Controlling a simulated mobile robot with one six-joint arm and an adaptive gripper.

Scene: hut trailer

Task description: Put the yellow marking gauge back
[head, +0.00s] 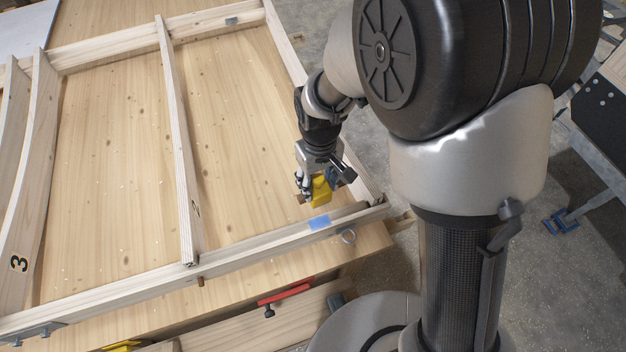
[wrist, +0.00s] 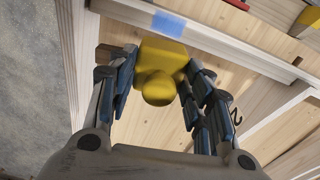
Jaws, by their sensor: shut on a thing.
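The yellow marking gauge (head: 320,190) is held in my gripper (head: 318,184), above the right-hand bay of the wooden frame, near its front right corner. In the wrist view the yellow marking gauge (wrist: 162,75) shows as a yellow block with a rounded knob, between the blue-padded fingers of my gripper (wrist: 160,85). The fingers are shut on it. A blue tape patch (head: 319,222) lies on the frame's front rail, just in front of the gauge. It also shows in the wrist view (wrist: 168,22). I cannot tell how high the gauge is above the panel.
The wooden frame (head: 180,130) has upright rails and dividers around the panel. A red clamp (head: 284,293) lies in front, with a yellow item (head: 122,346) farther left. A blue-footed stand (head: 560,222) is at right.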

